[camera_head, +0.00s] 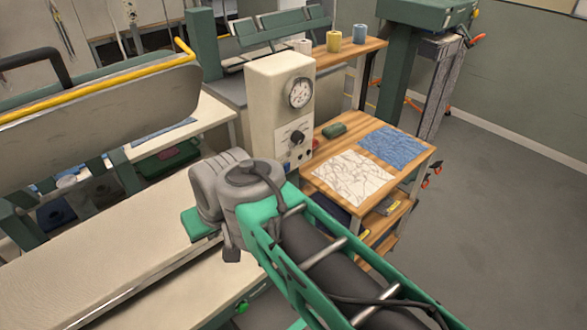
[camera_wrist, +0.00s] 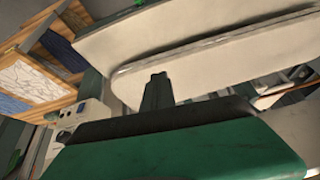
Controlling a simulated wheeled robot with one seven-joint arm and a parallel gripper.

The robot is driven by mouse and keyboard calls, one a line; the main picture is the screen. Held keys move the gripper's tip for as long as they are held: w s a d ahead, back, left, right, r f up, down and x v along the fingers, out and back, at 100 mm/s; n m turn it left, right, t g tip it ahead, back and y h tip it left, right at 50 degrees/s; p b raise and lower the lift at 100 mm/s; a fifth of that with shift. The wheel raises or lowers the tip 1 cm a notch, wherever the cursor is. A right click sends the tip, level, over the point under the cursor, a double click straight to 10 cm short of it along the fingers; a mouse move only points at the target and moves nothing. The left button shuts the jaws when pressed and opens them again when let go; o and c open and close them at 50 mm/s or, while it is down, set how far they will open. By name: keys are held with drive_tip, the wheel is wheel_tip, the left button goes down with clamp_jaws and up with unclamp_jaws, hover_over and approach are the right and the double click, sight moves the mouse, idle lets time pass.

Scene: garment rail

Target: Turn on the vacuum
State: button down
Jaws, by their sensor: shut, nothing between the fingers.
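A cream control box (camera_head: 279,115) stands at the centre back in the head view, with a round white gauge, a black rotary knob (camera_head: 297,137) and small switches or buttons below it. It also shows tilted at the left of the wrist view (camera_wrist: 93,116). Which control belongs to the vacuum I cannot read. My gripper (camera_wrist: 157,84) is shut and empty, over the pale padded board in the wrist view. In the head view my wrist is in front of and below the box, apart from the knob; the fingertips are hard to make out there.
A pale pressing board (camera_head: 110,235) fills the lower left, and a padded upper press with a yellow rail (camera_head: 100,82) hangs above it. A wooden table (camera_head: 345,130) right of the box bears white and blue cloths and a green block. The floor at right is clear.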

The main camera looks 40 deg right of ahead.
drive_tip(key=w+d+f+m+t+b, duration=0.1)
drive_tip(key=w+d+f+m+b, duration=0.2)
drive_tip(key=d, duration=0.3)
drive_tip(key=w+d+f+m+t+y+b, duration=0.1)
drive_tip(key=w+d+f+m+b, duration=0.15)
drive_tip(key=d, duration=0.35)
drive_tip(key=w+d+f+m+t+b, duration=0.1)
drive_tip(key=w+d+f+m+b, duration=0.1)
drive_tip(key=w+d+m+b, duration=0.3)
drive_tip(key=s+d+m+t+b, duration=0.1)
drive_tip(key=s+d+m+t, duration=0.1)
drive_tip(key=d, duration=0.7)
drive_tip(key=s+d+f+m+t+b, duration=0.1)
drive_tip(key=s+d+m+t+b, duration=0.1)
drive_tip(key=s+d+m, duration=0.2)
drive_tip(key=s+d, duration=0.3)
drive_tip(key=d, duration=0.2)
drive_tip(key=shift+s+d+t+h, duration=0.2)
drive_tip(key=shift+t+h, duration=0.1)
drive_tip(key=shift+t, duration=0.1)
drive_tip(key=shift+w+f, duration=0.1)
approach(288, 166)
wheel_tip(288, 166, down, 3)
drive_tip(key=w, duration=0.1)
drive_tip(key=shift+w+r+p, duration=0.15)
drive_tip(key=shift+w+p, duration=0.2)
drive_tip(key=shift+w, duration=0.85)
drive_tip(key=shift+w+r+p, duration=0.1)
drive_tip(key=shift+w+p, duration=0.2)
drive_tip(key=shift+w, duration=0.9)
